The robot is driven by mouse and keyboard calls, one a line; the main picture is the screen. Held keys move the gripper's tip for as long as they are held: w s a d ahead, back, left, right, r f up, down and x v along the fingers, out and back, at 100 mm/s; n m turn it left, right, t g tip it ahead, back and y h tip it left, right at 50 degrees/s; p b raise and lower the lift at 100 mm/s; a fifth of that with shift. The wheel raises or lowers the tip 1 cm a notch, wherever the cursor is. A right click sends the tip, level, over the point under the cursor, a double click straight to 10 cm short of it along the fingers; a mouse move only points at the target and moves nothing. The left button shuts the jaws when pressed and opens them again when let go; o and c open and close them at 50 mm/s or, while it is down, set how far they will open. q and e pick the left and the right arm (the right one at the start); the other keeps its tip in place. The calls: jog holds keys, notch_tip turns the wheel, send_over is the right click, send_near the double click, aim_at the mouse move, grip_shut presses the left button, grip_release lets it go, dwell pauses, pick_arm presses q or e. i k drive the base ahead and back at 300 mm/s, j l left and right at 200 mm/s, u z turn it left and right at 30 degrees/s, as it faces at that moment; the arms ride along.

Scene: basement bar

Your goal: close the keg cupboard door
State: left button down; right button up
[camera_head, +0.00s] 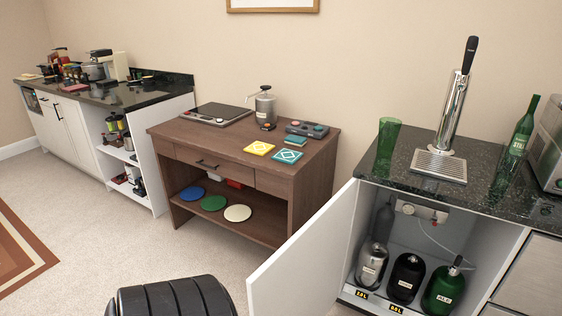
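The keg cupboard door (305,258) is a white panel standing wide open. It hangs at the left side of the keg cupboard (455,248), under the dark speckled counter, and swings out toward me to the lower left. Its lower part is cut off by the bottom of the picture. Inside stand a silver keg (371,266), a black keg (405,279) and a green keg (441,291), with yellow-marked labels on the cupboard floor edge in front.
The counter (400,158) bears a beer tap (455,100), a green glass (386,140) and a green bottle (518,135). A brown wooden table (285,175) stands to the left of the door. Open carpet (110,245) lies at the left.

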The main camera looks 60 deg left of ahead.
aim_at(303, 277)
jog(key=k+j, duration=0.15)
jog(key=j, duration=0.15)
jog(key=k+j, duration=0.2)
jog(key=j, duration=0.15)
jog(key=k+j, duration=0.15)
jog(key=j, duration=0.15)
jog(key=k+j, duration=0.15)
jog(key=j, duration=0.15)
jog(key=i+j, duration=0.1)
jog(key=j, duration=1)
jog(key=i+j, duration=0.15)
jog(key=j, duration=0.45)
